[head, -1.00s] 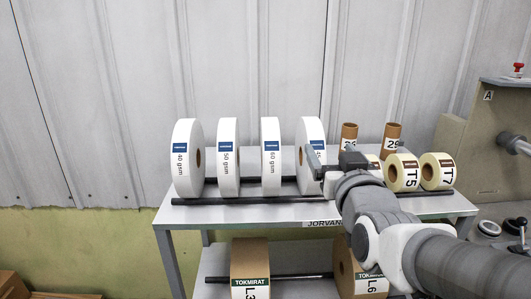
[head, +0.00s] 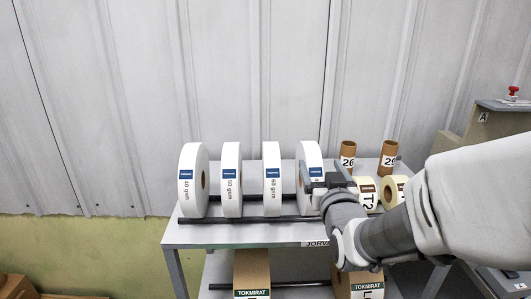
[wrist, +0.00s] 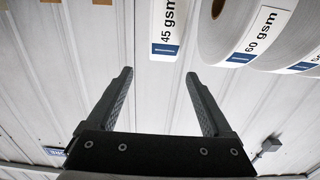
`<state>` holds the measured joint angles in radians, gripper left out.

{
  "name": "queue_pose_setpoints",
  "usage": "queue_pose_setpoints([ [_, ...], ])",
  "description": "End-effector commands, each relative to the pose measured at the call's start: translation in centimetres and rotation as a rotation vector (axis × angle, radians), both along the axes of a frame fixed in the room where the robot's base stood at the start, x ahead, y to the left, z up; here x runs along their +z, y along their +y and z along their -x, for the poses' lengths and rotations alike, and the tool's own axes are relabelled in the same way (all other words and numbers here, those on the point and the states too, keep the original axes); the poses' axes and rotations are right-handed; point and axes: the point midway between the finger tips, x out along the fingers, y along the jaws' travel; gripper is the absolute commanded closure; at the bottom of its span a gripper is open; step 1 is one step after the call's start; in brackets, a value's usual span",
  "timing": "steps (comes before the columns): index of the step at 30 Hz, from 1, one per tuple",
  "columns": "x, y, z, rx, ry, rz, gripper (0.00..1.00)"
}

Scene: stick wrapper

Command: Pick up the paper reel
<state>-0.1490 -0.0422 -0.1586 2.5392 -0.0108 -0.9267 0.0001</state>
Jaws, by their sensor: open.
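Several white paper reels stand upright in a row on the rack's top shelf in the head view: one at the left end (head: 188,195), the second (head: 231,195), the 60 gsm reel (head: 272,197) and the rightmost reel (head: 311,153). My gripper (head: 319,166) is open and empty at the rightmost reel, partly covering it. In the wrist view my gripper (wrist: 158,75) points toward the 45 gsm reel (wrist: 166,12), whose edge is just beyond the fingertips, with a gap. The 60 gsm reel also shows there (wrist: 225,25). Which reel the task means is unclear.
A dark rail (head: 240,220) runs before the reels. Brown TOKMIRAT rolls (head: 251,268) sit on the lower shelf. Grey wall stands behind.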

Motion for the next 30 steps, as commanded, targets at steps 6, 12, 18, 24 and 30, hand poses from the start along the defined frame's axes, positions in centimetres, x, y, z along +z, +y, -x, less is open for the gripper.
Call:
queue_pose_setpoints([
  [6,0.2,0.0,-1.5,0.001,0.003,0.001,0.15],
  [12,0.0,0.0,-4.6,0.001,0.001,0.001,0.15],
  [18,0.0,0.0,-6.0,0.001,0.000,0.000,0.15],
  [24,0.1,0.2,-7.7,0.002,0.002,0.001,0.15],
  [30,0.2,0.4,-10.3,0.001,0.000,0.000,0.15],
])
